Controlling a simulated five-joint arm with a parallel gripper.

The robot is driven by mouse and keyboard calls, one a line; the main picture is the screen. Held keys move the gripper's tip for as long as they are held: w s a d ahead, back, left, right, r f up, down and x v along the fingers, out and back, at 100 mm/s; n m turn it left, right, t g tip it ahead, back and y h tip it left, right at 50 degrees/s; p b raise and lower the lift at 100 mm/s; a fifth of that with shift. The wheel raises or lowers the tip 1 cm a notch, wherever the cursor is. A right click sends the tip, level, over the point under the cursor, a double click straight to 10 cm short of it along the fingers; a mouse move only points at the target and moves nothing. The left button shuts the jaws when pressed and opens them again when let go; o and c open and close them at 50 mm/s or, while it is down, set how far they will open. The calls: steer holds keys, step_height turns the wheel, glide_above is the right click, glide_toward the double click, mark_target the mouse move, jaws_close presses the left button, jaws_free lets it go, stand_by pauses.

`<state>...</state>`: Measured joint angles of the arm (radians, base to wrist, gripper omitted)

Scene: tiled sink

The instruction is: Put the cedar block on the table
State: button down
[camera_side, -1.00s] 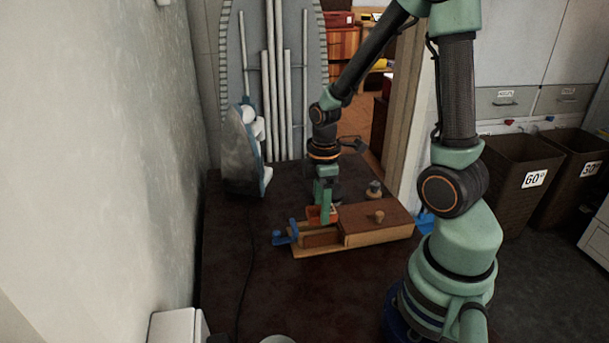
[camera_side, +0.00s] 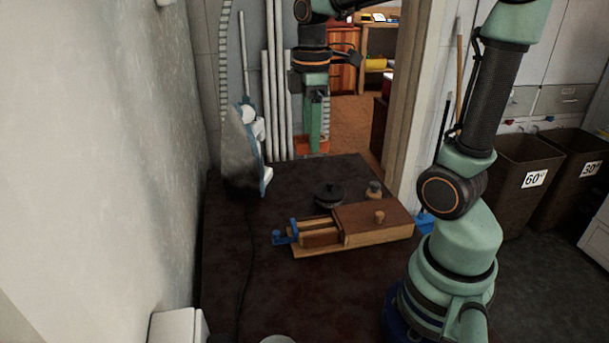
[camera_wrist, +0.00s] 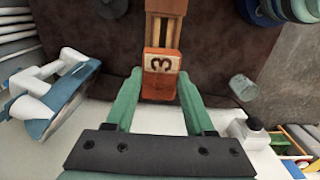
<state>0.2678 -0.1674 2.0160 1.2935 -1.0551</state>
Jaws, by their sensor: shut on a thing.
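The orange-red cedar block (camera_side: 312,146) is in my gripper (camera_side: 315,140), raised well above the far end of the dark table (camera_side: 260,290) in the side view. In the wrist view the block (camera_wrist: 160,66), marked with a dark 3, sits between the green fingertips (camera_wrist: 160,85). My gripper is shut on it. The wooden box (camera_side: 372,219) stands on the table below and nearer the side camera. Its left part is an open slotted section with a blue end piece (camera_side: 283,237).
A clothes iron (camera_side: 246,150) stands upright at the table's left. A dark lidded pot (camera_side: 329,194) and a small stoppered jar (camera_side: 374,189) stand behind the box. A cord runs along the left side. The table's front middle is clear.

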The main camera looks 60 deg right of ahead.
steer(key=w+a+f, duration=0.4)
steer(key=w+a, duration=0.7)
steer(key=a, duration=0.1)
glide_above(241, 251)
step_height(241, 251, down, 15)
steer(key=shift+s+f, duration=0.1)
steer(key=shift+f, duration=2.3)
steer(key=shift+f, duration=0.1)
steer(key=shift+c, duration=1.3)
jaws_free()
